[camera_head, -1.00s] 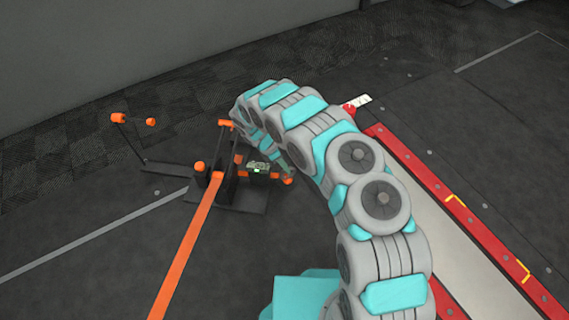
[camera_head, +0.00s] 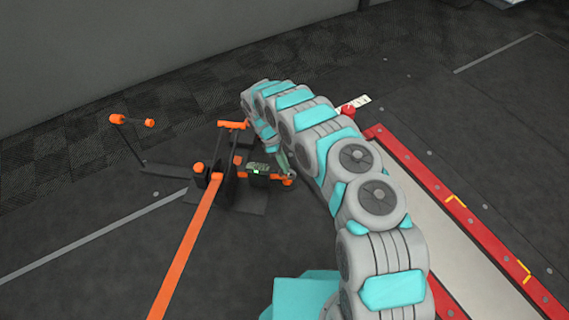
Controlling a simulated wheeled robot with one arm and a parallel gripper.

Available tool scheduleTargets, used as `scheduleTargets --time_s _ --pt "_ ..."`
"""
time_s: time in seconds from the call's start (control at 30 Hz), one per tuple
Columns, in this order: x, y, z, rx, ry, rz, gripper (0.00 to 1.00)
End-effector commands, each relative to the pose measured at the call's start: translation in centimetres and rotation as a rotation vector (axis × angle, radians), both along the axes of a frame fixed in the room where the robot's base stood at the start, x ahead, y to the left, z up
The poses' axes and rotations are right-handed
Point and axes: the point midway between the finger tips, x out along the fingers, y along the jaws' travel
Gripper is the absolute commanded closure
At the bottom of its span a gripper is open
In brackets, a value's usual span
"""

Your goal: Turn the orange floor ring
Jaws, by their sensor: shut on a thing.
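My arm curves over from the lower right, and its far end bends down toward a black stand with orange parts. My gripper (camera_head: 284,163) is small and partly hidden behind my own arm links. Its tip is at a small orange piece (camera_head: 288,181) low at the stand's right side, which looks like the orange floor ring. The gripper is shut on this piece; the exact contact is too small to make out. The stand (camera_head: 245,198) has a black base plate on the dark floor, and a small device with a green light (camera_head: 257,168) sits beside the gripper.
A long orange strap (camera_head: 188,250) runs from the stand toward the front. A thin post with orange ends (camera_head: 130,120) stands at the left. A red-edged roller bed (camera_head: 455,215) lies at the right, with a red knob (camera_head: 348,110) near its far corner.

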Motion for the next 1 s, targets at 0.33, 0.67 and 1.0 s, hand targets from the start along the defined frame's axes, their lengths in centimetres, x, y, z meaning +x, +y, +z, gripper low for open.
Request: scheduleTargets --time_s 0.33,0.67,1.0 --pt "-0.11 -0.19 0.0 -0.003 0.004 -0.007 1.0" --pt "-0.07 -0.11 -0.01 -0.002 0.002 -0.005 0.5" --pt "0.06 0.06 0.26 -0.001 0.0 -0.004 0.5"
